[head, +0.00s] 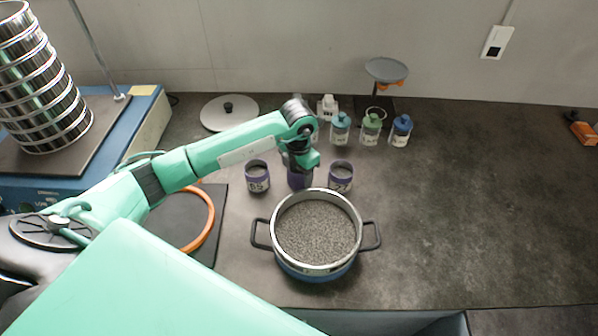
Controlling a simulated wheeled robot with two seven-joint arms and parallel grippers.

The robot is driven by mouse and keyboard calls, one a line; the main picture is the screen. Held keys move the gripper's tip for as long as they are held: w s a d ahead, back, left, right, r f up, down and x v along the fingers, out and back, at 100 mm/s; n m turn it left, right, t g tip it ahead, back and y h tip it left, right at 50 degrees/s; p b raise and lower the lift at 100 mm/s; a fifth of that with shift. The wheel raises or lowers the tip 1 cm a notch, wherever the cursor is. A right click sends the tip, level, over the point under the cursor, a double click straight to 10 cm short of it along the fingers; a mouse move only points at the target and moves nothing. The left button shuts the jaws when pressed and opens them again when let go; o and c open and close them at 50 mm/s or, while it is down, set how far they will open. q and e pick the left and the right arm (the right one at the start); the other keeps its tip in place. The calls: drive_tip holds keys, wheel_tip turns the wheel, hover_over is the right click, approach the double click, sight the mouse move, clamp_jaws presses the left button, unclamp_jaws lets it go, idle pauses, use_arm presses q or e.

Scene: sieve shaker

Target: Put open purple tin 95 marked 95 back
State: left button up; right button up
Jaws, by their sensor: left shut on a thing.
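My left gripper (299,168) points down behind the pot and is shut on a purple tin (299,181). The gripper covers most of this tin, and its marking and opening cannot be seen. I cannot tell whether it touches the table. An open purple tin (257,178) with a dark number on a pale label stands to its left. Another open purple tin (340,177) with a label too small to read stands to its right. My right gripper is not in view.
A blue pot (318,271) with two black handles, full of grey grains, stands just in front of the tins. Several small bottles (370,130) and a white lid (229,112) are behind. A sieve stack (42,85) is at left. The right side of the table (490,210) is clear.

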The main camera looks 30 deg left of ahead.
use_arm(q)
drive_tip(key=shift+f, duration=0.1)
drive_tip(key=o, duration=0.6)
drive_tip(key=shift+f, duration=0.1)
drive_tip(key=o, duration=0.5)
drive_tip(key=shift+c, duration=0.2)
drive_tip(key=shift+r, duration=0.35)
wheel_tip(320, 180, up, 5)
drive_tip(key=shift+f+b, duration=0.15)
drive_tip(key=shift+b, duration=0.4)
wheel_tip(320, 180, up, 7)
drive_tip(key=b, duration=0.1)
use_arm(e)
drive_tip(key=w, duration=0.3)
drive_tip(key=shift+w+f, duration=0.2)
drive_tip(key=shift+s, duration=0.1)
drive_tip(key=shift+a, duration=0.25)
